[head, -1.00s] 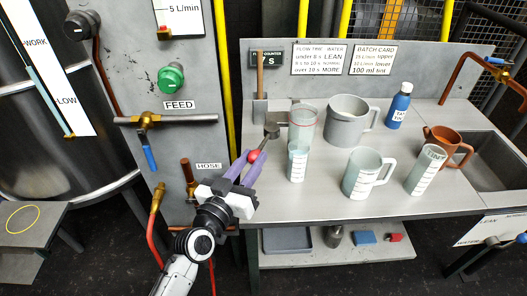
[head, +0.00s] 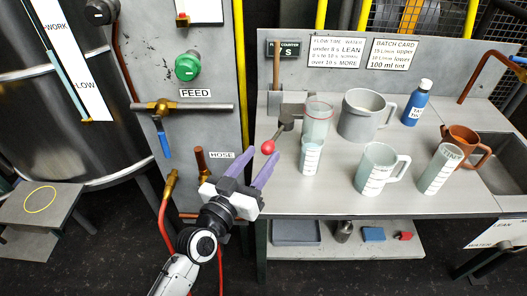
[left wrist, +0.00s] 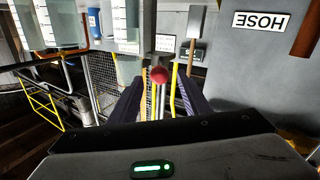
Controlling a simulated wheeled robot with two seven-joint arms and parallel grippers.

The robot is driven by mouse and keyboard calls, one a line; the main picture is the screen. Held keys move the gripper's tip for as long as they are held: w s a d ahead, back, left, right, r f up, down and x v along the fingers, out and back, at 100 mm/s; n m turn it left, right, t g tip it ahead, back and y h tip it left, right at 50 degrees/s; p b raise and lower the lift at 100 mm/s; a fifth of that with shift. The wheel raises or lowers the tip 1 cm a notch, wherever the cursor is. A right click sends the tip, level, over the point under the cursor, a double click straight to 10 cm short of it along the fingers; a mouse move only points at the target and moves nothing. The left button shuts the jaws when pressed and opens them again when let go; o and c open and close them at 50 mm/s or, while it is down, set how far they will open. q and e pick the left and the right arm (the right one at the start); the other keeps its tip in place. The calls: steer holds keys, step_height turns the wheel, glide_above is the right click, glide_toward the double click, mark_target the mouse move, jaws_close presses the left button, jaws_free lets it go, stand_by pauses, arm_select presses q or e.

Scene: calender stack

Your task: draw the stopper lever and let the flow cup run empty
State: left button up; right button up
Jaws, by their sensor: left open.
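The stopper lever is a short dark arm (head: 285,121) with a red knob (head: 268,147), pointing down and left beside the flow cup. The flow cup (head: 317,122) is clear with a red rim, above a graduated beaker (head: 311,157) that looks pale blue inside; I cannot tell the cup's liquid level. My left gripper (head: 259,158) is open and empty, its purple fingers just below the knob and apart from it. In the left wrist view the red knob (left wrist: 158,74) shows between and beyond the open fingers. My right gripper is not in view.
A grey jug (head: 364,118), a clear measuring jug (head: 378,170), a tint beaker (head: 440,168), a blue bottle (head: 417,103) and a brown pot (head: 463,148) stand on the bench. The feed panel with a blue-handled valve (head: 165,146) is at left.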

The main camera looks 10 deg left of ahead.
arm_select(q)
steer(key=v, duration=0.7)
steer(key=shift+s, duration=0.25)
steer(key=shift+a, duration=0.1)
